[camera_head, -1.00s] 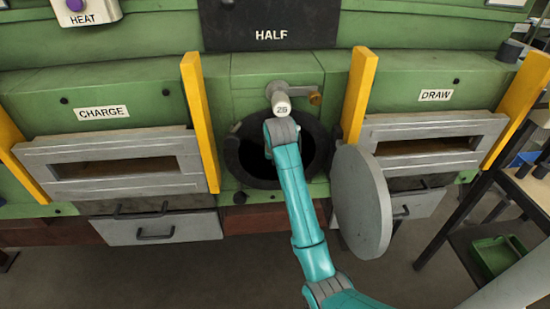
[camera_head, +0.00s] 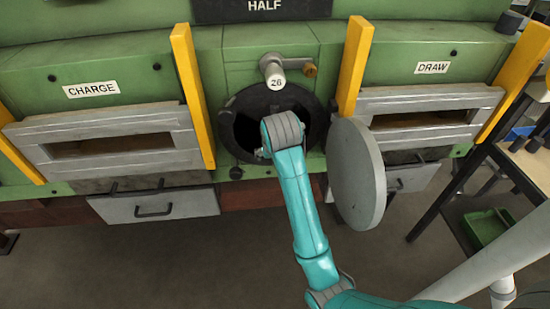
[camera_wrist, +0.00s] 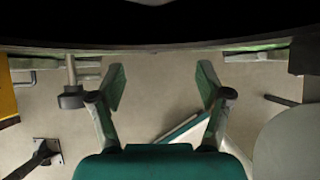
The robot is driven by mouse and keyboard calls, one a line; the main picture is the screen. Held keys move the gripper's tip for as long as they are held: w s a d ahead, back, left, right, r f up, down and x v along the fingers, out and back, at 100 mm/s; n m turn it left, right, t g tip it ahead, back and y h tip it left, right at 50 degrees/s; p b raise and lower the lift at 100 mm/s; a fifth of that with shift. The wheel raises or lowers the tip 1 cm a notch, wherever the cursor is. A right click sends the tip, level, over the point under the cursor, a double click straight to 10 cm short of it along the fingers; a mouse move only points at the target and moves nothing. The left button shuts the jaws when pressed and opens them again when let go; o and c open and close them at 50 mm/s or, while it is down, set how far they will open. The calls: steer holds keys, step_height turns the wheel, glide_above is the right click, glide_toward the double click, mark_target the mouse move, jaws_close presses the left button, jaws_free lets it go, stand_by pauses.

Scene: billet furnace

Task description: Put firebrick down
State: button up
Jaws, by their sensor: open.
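No firebrick can be made out in either view. My gripper (camera_wrist: 163,82) is open in the wrist view, with its two fingers spread wide and nothing between them. The floor shows below the gap. In the head view the gripper is mostly hidden behind the end of my teal arm, in front of the round dark furnace port (camera_head: 248,128). The port's dark opening and rim also cross the top of the wrist view (camera_wrist: 160,28). I cannot tell whether anything lies inside the port.
A round grey door (camera_head: 356,172) stands swung open right of the port. Yellow posts (camera_head: 194,95) flank the CHARGE slot (camera_head: 115,143) and DRAW slot (camera_head: 420,118). A green tray (camera_head: 487,228) is at the right.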

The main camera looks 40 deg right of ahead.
steer(key=s+a+f+m+t+y, duration=0.1)
steer(key=s+a+f+m+t, duration=0.4)
steer(key=s+a+f+m, duration=1.05)
steer(key=s+a+r+m+t+y, duration=0.1)
steer(key=s+r+m, duration=0.2)
steer(key=s, duration=0.5)
steer(key=s+a+r+m+t, duration=0.2)
steer(key=s+m, duration=0.4)
steer(key=s, duration=0.3)
steer(key=s+a+r+m+t+y, duration=0.1)
steer(key=s+r+m, duration=0.3)
steer(key=s, duration=0.4)
steer(key=shift+s+a+r+m+y, duration=0.35)
steer(key=shift+a+r, duration=0.15)
steer(key=shift+r, duration=0.1)
